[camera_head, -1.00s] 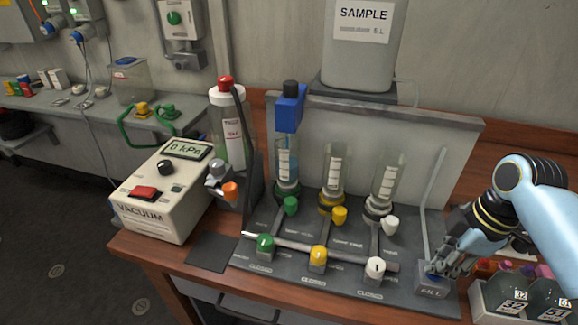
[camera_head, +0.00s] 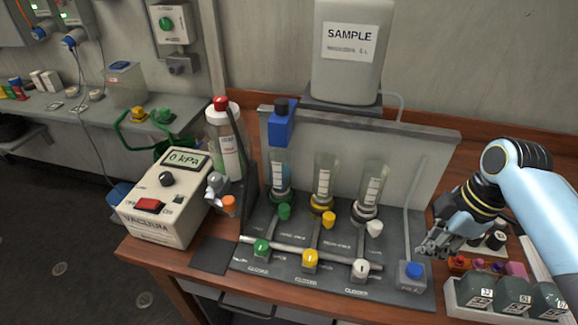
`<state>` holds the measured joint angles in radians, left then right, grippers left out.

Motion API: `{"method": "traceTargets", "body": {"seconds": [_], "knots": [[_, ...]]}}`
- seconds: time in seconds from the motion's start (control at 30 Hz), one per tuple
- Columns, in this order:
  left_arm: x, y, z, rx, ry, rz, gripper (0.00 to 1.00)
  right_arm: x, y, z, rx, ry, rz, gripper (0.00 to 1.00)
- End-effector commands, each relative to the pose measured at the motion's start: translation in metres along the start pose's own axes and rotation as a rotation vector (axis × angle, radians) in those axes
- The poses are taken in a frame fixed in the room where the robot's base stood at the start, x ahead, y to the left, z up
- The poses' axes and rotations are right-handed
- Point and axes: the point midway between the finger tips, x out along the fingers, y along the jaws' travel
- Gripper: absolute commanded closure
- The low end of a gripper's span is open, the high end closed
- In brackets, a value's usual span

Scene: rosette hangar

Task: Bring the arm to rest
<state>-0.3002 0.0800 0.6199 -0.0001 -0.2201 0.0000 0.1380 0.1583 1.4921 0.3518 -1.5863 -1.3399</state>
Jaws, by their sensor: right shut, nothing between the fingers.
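My right gripper (camera_head: 436,246) comes in from the right on its light blue arm. It is shut and empty, above the right end of the dark filter rack (camera_head: 330,262). A small grey block with a blue button (camera_head: 413,270) sits just below and left of its fingertips, apart from them. The rack holds three clear funnels with green, yellow and white valves; a blue piece (camera_head: 281,126) sits on top of the left funnel (camera_head: 279,168). My left gripper is not in view.
A vacuum unit (camera_head: 160,208) reading 0 kPa stands left of the rack. A large sample container (camera_head: 350,75) stands behind it. A tray of dark bottles (camera_head: 513,297) stands at the lower right, near my arm. A grey side bench (camera_head: 70,115) runs along the wall.

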Motion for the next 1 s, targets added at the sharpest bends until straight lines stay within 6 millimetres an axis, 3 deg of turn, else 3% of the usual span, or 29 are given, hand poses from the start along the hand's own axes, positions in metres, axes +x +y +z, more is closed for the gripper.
{"method": "traceTargets", "body": {"seconds": [0.7, 0.87, 1.0], "knots": [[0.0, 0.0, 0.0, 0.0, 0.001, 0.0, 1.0, 0.0, -0.004, 0.001, 0.019, -0.005, 0.004, 1.0], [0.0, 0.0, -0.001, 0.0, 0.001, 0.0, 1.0, -0.008, -0.042, 0.008, 0.227, -0.042, 0.064, 1.0], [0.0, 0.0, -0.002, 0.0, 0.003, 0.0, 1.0, -0.031, -0.087, 0.015, 0.511, -0.061, 0.16, 1.0]]}}
